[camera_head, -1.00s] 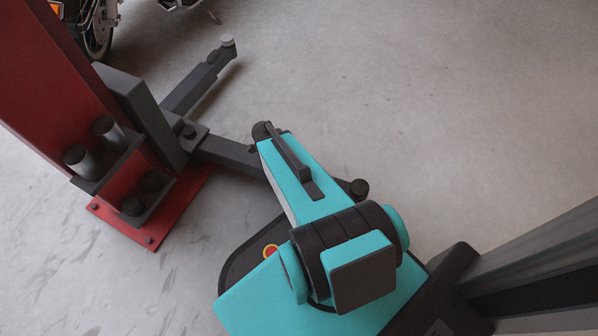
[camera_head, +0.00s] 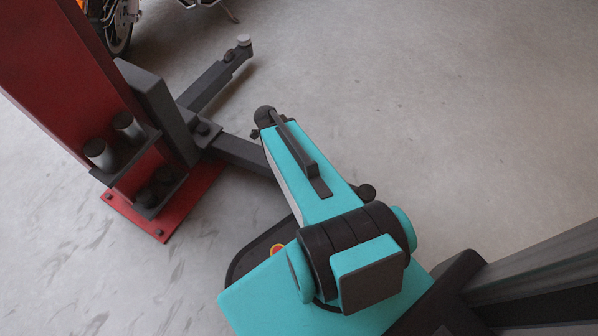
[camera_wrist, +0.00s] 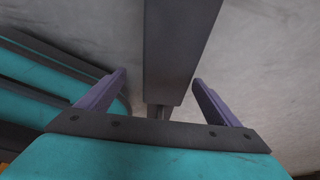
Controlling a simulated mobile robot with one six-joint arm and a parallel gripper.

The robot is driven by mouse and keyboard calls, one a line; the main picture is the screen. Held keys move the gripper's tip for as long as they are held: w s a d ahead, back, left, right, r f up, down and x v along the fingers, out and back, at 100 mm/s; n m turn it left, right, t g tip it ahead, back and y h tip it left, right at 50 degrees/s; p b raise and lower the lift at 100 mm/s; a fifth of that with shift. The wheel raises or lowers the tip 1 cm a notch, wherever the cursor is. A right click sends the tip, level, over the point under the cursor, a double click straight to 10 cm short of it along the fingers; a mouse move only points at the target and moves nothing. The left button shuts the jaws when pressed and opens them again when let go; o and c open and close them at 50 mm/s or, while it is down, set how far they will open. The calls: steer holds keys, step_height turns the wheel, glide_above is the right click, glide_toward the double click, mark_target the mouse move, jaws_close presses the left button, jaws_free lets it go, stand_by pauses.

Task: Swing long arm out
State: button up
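The lift's long arm is probably the dark grey beam (camera_head: 240,152) running right from the base of the red column in the head view. Its far part is hidden behind my teal arm. In the wrist view a dark grey beam (camera_wrist: 180,45) runs from the top down between my gripper's fingers. My gripper (camera_wrist: 158,80) has two purple fingers, spread wide, one on each side of the beam. Gaps show on both sides, so neither finger visibly touches it. My gripper cannot be seen in the head view.
The red column (camera_head: 70,70) stands at left on a bolted red base plate (camera_head: 160,222). Another grey lift arm (camera_head: 212,85) with a round pad points up and right. Part of a motorcycle (camera_head: 115,25) shows at top left. The concrete floor at upper right is clear.

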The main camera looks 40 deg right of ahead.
steer(key=p+v, duration=0.1)
steer(key=v, duration=0.5)
steer(key=shift+w+r+p, duration=0.15)
steer(key=shift+r+p, duration=0.05)
steer(key=shift+p, duration=0.2)
